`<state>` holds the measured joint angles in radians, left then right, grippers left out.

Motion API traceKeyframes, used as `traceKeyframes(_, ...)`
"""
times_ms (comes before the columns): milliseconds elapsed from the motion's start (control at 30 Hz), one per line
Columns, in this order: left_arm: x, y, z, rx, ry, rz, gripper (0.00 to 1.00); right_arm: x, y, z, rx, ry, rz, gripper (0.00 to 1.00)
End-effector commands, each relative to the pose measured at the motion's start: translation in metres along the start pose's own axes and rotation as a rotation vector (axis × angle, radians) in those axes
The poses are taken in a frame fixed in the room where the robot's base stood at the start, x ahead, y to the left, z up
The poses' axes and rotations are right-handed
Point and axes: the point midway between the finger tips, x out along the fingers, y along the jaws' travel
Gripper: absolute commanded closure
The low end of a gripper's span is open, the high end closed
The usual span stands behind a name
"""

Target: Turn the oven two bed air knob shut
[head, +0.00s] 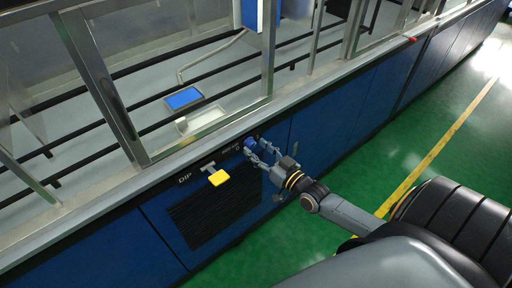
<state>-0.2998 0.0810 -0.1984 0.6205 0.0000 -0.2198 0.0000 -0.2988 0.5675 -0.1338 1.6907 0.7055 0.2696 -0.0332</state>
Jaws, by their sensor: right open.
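A small blue knob (250,143) sits high on the dark blue front panel of the machine, just under its grey ledge. The lettering beside it is too small to read, so I cannot tell for certain that it is the oven two bed air knob. My right gripper (257,154) is open, with its fingertips at the blue knob. Whether they touch it I cannot tell; the fingers hide part of the panel beside it. My left gripper is not in view.
A dark louvred vent (215,212) is below. A metal-framed glass guard (100,75) rises above the ledge. The green floor (440,150) is clear at right.

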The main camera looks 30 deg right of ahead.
Motion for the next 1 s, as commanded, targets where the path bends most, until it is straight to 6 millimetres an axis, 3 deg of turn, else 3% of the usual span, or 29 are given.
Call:
traceKeyframes(133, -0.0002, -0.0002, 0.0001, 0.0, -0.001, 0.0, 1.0, 0.0095, -0.0004, 0.0, 0.0, 0.0, -0.001, 0.48)
traceKeyframes(433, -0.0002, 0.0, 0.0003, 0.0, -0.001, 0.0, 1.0, 0.0111, -0.0005, 0.0003, 0.0, -0.001, -0.001, 0.48)
traceKeyframes(700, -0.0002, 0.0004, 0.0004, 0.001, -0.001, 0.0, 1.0, 0.011, -0.0005, 0.0002, 0.0, -0.001, -0.001, 1.0)
traceKeyframes(1000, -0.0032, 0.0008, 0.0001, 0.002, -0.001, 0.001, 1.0, 0.011, -0.0006, -0.0009, -0.024, -0.001, 0.0, 1.0)
